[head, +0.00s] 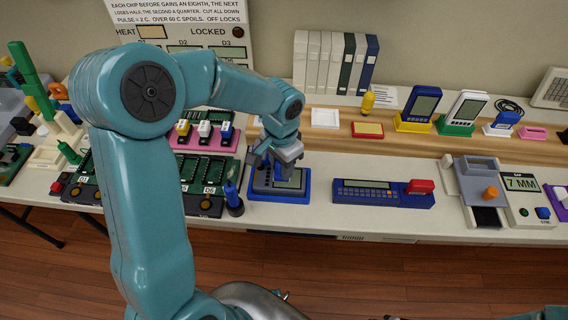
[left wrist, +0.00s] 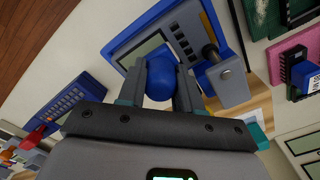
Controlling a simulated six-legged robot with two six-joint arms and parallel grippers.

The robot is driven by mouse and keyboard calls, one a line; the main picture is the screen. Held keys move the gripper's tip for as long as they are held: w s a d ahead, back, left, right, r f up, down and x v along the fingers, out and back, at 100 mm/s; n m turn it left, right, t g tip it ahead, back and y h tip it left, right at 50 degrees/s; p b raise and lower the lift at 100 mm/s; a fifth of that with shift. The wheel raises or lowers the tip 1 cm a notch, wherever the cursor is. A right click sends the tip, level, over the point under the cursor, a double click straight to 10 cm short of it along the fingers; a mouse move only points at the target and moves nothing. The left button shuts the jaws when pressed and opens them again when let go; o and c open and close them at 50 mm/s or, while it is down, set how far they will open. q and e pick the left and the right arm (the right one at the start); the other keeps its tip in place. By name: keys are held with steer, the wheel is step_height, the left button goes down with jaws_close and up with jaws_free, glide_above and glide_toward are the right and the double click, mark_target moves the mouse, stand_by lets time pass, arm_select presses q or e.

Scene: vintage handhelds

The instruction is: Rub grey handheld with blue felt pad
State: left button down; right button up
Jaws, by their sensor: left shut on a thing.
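My left gripper (head: 283,162) is over the blue tray on the table's front part. In the left wrist view the gripper (left wrist: 160,85) is shut on a blue rounded piece, the blue felt pad (left wrist: 161,74). The grey handheld (left wrist: 185,32), with a pale screen and dark keys, lies in the blue tray (left wrist: 119,46) just beyond the pad. In the head view the handheld (head: 293,181) is partly hidden by the gripper. I cannot tell whether the pad touches it.
A blue handheld device (head: 375,192) with a red part lies to the right. A dark blue upright tool (head: 233,197) stands close left of the tray, beside green chip boards. Several handhelds stand in coloured stands on the wooden shelf behind. Bare table shows between tray and blue device.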

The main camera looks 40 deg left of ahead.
arm_select(q)
steer(key=shift+d, duration=0.1)
steer(key=shift+w+d+f, duration=0.1)
steer(key=shift+w+d, duration=0.2)
steer(key=shift+d, duration=0.3)
step_height(320, 180, up, 6)
steer(key=p, duration=0.4)
steer(key=shift+w, duration=0.1)
